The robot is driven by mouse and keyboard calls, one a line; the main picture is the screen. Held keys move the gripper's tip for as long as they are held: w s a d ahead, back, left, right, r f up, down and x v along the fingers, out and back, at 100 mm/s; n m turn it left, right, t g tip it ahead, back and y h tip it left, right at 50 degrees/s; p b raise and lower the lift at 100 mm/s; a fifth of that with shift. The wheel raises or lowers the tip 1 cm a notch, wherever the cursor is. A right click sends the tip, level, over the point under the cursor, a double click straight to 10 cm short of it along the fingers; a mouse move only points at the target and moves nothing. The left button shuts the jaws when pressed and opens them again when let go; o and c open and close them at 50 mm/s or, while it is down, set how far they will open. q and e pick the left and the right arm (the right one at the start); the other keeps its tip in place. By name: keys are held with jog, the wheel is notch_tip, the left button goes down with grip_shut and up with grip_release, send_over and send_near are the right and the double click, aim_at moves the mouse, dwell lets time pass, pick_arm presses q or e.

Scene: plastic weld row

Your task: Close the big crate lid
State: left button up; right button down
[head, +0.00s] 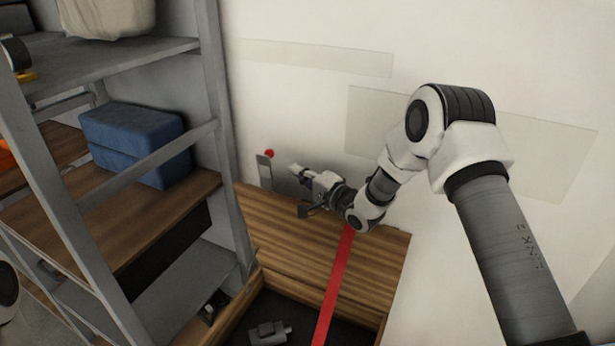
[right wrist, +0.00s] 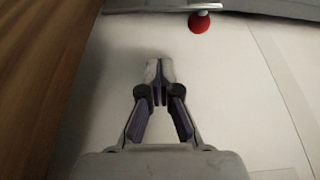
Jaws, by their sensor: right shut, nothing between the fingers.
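The big crate (head: 240,312) is at the bottom middle of the head view, with a wooden rim and a dark inside. Its striped wooden lid (head: 285,238) stands open behind it, tilted up toward the wall. A red strap (head: 335,285) runs down across the lid and over the crate opening. My right gripper (head: 297,170) is above the lid's upper edge, near the wall. Its fingers (right wrist: 160,75) are shut and empty in the right wrist view, with a wooden surface, likely the lid, at left. My left gripper is not in view.
A red knob (head: 269,153) on a grey post (head: 264,172) is close by my right gripper; it also shows in the wrist view (right wrist: 200,23). A grey metal rack (head: 222,120) with a blue box (head: 135,140) stands at left. A grey part (head: 268,333) lies inside the crate.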

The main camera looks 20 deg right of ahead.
jog(key=a+p, duration=0.1)
jog(key=a, duration=0.3)
jog(key=shift+w+p, duration=0.2)
jog(key=shift+p, duration=0.1)
jog(key=shift+a, duration=0.15)
jog(key=shift+f, duration=0.2)
